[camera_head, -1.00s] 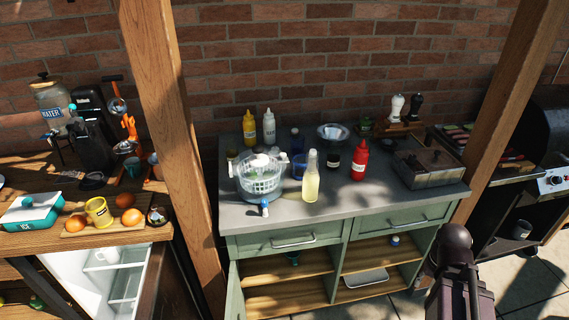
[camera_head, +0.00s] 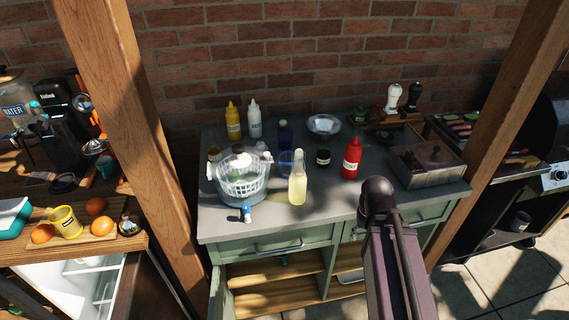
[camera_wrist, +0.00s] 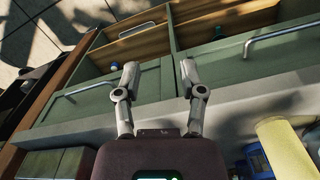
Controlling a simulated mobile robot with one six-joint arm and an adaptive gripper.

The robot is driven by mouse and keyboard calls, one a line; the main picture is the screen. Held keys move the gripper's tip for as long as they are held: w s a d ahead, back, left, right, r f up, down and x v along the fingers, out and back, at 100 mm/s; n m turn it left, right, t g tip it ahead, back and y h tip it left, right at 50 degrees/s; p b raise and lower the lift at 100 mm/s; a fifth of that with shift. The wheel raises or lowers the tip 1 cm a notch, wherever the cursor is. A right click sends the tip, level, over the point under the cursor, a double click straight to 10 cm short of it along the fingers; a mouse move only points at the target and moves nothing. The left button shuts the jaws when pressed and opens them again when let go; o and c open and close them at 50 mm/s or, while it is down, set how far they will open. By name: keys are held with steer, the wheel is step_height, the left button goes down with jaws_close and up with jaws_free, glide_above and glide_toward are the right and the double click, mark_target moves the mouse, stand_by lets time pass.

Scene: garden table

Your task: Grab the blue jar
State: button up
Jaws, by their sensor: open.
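A blue see-through jar (camera_head: 286,165) stands on the grey counter, partly hidden behind a bottle of pale yellow liquid (camera_head: 298,180). A dark blue bottle (camera_head: 284,135) stands just behind the jar. In the wrist view a blue object (camera_wrist: 257,158) shows at the lower right, beside the pale yellow bottle (camera_wrist: 285,148); I cannot tell for sure that it is the jar. My gripper (camera_wrist: 159,74) is open and empty, with its two fingers apart over the counter's front edge and the drawer fronts. In the head view my arm hides my gripper.
A white basket spinner (camera_head: 241,180) stands left of the jar, with a small blue-and-white item (camera_head: 247,213) in front. A dark jar (camera_head: 323,157), a red ketchup bottle (camera_head: 351,158) and a metal box (camera_head: 427,163) stand to the right. The front right counter is clear.

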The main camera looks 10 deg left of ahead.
steer(key=shift+w+a, duration=0.2)
steer(key=shift+a, duration=0.25)
steer(key=shift+a, duration=0.1)
steer(key=shift+w+f, duration=0.1)
steer(key=shift+w, duration=0.05)
